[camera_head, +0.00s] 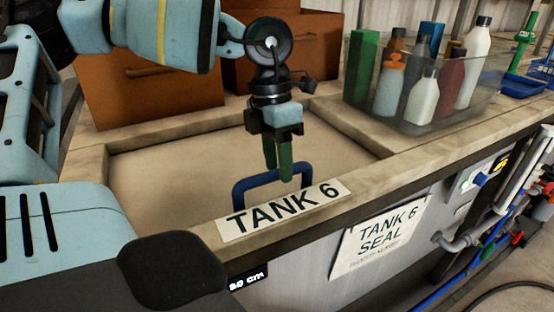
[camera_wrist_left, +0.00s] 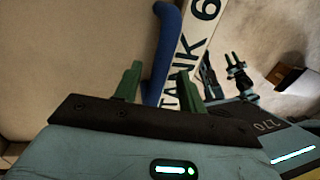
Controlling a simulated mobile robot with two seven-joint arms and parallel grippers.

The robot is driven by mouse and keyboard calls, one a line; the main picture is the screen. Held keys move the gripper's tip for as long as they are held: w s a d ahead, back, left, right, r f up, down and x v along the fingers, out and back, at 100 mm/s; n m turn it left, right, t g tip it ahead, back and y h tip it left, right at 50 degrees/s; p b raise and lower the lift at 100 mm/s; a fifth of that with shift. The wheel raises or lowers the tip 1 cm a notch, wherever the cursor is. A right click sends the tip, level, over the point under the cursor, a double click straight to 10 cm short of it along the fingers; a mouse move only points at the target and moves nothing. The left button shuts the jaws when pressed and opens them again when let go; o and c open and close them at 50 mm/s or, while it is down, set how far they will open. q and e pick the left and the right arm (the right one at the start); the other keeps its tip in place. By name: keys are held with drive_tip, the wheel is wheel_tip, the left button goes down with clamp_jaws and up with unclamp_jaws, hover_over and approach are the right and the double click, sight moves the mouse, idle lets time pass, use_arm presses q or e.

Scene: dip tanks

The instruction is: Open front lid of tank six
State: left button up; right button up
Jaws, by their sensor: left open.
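The front lid of tank six (camera_head: 180,170) is a flat beige panel set inside a worn pale frame, and it lies level and closed. A blue bar handle (camera_head: 243,184) stands on it near the front edge, behind the "TANK 6" label (camera_head: 284,209). My left gripper (camera_head: 279,172) points down over the handle with its green fingers apart. In the left wrist view the handle (camera_wrist_left: 164,50) runs between the open fingers (camera_wrist_left: 157,85); contact cannot be told. A small dark and pale-blue part of mine, perhaps the right gripper, shows at the right there, too small to read.
Brown boxes (camera_head: 146,82) stand behind the tank. A clear bin (camera_head: 436,122) of bottles stands on the right of the rim. A "TANK 6 SEAL" sign (camera_head: 380,236) hangs on the front face. Pipes and a control panel (camera_head: 482,182) are at the right.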

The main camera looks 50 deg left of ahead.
use_arm(q)
drive_tip(key=shift+f, duration=0.2)
drive_tip(key=shift+c, duration=0.3)
clamp_jaws()
